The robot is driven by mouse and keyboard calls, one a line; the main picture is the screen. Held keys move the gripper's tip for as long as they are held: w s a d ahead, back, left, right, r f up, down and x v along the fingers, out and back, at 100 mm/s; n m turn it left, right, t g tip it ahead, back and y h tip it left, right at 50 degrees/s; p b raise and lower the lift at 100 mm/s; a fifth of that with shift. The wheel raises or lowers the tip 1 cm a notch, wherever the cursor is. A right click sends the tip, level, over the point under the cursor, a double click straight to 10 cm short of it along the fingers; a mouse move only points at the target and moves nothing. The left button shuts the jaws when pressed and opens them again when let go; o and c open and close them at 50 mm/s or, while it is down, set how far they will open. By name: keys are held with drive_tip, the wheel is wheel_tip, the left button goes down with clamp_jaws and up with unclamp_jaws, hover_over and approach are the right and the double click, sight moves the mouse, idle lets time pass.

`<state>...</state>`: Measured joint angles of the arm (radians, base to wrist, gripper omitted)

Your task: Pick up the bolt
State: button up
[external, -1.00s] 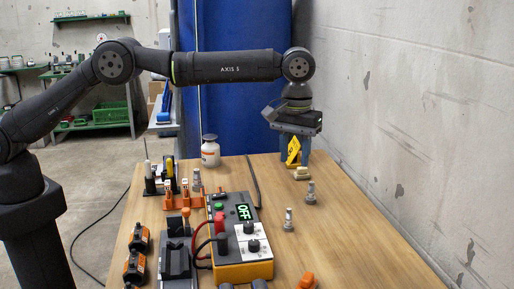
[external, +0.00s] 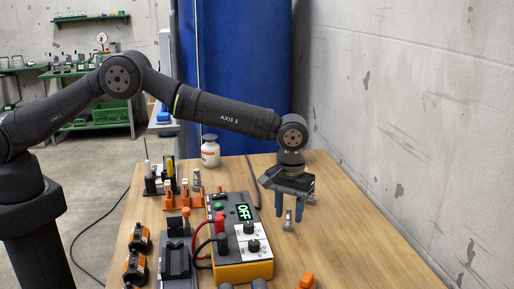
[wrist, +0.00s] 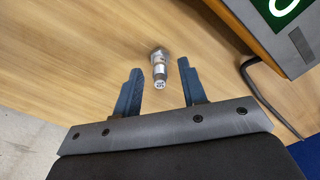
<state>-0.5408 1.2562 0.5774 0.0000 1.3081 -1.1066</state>
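A silver bolt (external: 289,220) stands on the wooden table, to the right of the power box. In the wrist view the bolt (wrist: 159,68) lies between and just beyond the tips of the two blue fingers. My gripper (external: 288,217) is open and points down over the bolt, with a finger on either side of it. In the wrist view there is a gap between the bolt and each finger of my gripper (wrist: 159,80). I cannot tell whether the fingertips are level with the bolt or above it.
The yellow power box (external: 240,240) reading OFF stands left of the bolt. An orange part (external: 307,281) is at the front. The table's right side looks clear.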

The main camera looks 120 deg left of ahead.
drive_tip(key=shift+f, duration=0.6)
clamp_jaws()
drive_tip(key=shift+r, duration=0.15)
